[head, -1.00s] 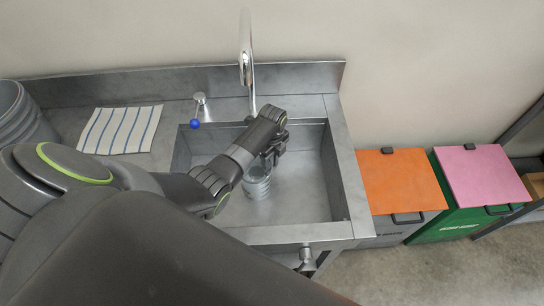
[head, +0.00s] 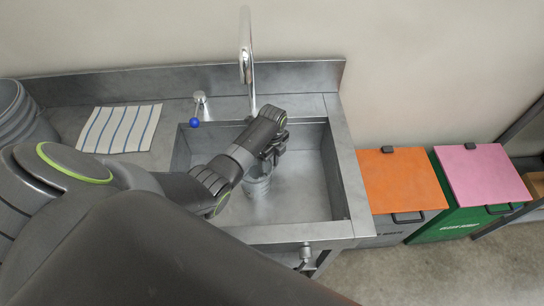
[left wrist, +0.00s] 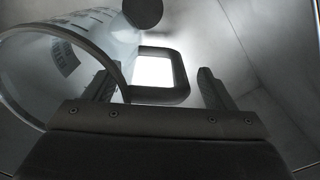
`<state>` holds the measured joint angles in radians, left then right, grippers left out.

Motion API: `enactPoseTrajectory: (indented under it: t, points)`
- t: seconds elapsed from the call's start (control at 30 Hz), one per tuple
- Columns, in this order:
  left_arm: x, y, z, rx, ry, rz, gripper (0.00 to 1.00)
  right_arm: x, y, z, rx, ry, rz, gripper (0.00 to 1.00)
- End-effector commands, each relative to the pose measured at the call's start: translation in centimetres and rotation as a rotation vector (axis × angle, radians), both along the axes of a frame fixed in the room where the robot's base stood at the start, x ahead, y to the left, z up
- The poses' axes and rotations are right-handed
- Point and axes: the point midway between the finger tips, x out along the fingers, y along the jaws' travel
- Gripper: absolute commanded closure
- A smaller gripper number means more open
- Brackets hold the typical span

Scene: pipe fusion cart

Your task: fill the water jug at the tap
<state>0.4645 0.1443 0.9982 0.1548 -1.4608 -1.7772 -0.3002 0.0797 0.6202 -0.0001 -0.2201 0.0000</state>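The water jug (head: 257,188) stands in the steel sink (head: 315,190), partly hidden behind my left gripper. In the left wrist view its clear, graduated wall (left wrist: 60,60) and wide rim fill the left side, and its dark loop handle (left wrist: 180,92) lies between my fingers. My left gripper (head: 272,155) is at the jug; it also shows in the left wrist view (left wrist: 160,85). Its fingers stand apart on either side of the handle, and I see no clear grip. The tap (head: 246,55) rises behind the sink. A lever with a blue knob (head: 195,122) stands left of it. My right gripper is not seen.
A striped cloth (head: 120,129) lies on the counter left of the sink, with grey buckets (head: 22,112) at the far left. An orange-lidded bin (head: 400,180) and a pink-lidded green bin (head: 480,177) stand to the right. The sink's right side is clear.

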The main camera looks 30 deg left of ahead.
Motion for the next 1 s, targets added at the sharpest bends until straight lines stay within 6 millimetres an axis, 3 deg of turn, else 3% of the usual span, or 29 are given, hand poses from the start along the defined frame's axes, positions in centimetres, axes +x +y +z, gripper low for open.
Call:
enactPoseTrajectory:
  t: [0.37,1.0]
  points:
    - [0.0,0.0,0.7,0.0,0.0,0.0,0.23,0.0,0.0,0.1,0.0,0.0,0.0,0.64]
    - [0.1,0.0,11.0,0.001,-0.001,0.0,0.23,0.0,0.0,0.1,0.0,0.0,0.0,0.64]
